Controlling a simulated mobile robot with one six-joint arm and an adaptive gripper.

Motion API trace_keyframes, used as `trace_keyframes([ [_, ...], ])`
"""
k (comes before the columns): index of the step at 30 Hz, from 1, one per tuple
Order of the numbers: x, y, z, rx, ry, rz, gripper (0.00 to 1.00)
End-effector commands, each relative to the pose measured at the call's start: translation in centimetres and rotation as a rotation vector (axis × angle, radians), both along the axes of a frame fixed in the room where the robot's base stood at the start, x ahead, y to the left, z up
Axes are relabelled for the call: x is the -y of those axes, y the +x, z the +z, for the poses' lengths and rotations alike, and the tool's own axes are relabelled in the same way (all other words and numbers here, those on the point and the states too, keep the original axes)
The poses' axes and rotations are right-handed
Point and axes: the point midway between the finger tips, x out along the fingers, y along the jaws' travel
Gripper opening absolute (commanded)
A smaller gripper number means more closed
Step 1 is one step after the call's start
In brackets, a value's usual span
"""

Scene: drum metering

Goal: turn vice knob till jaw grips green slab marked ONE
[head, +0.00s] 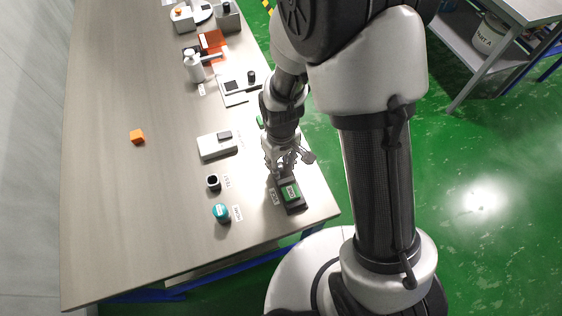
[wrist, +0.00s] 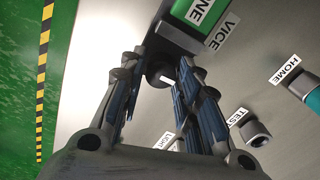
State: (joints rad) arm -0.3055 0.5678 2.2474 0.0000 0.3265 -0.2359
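The dark vice (head: 297,206) sits near the table's front right corner. The green slab marked ONE (head: 290,192) lies in it and also shows at the top of the wrist view (wrist: 205,10). A VICE label (wrist: 222,32) is beside it. Finger contact is not clear. In the head view my gripper (head: 285,168) is just behind the vice and hides the knob.
A teal-topped item (head: 221,212) by the HOME label and a small dark-topped cylinder (head: 213,182) by the TEST label stand left of the vice. A white device (head: 217,146) lies behind them.

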Motion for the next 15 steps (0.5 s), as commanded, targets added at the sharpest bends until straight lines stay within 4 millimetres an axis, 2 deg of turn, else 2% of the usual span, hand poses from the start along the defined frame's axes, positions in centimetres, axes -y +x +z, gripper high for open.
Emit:
trace_keyframes([
  [1, 0.0, 0.0, 0.01, 0.0, 0.0, 0.0, 0.24],
  [11, 0.0, 0.0, 0.01, 0.0, 0.0, 0.0, 0.03],
  [15, 0.0, 0.0, 0.01, 0.0, 0.0, -0.004, 0.02],
])
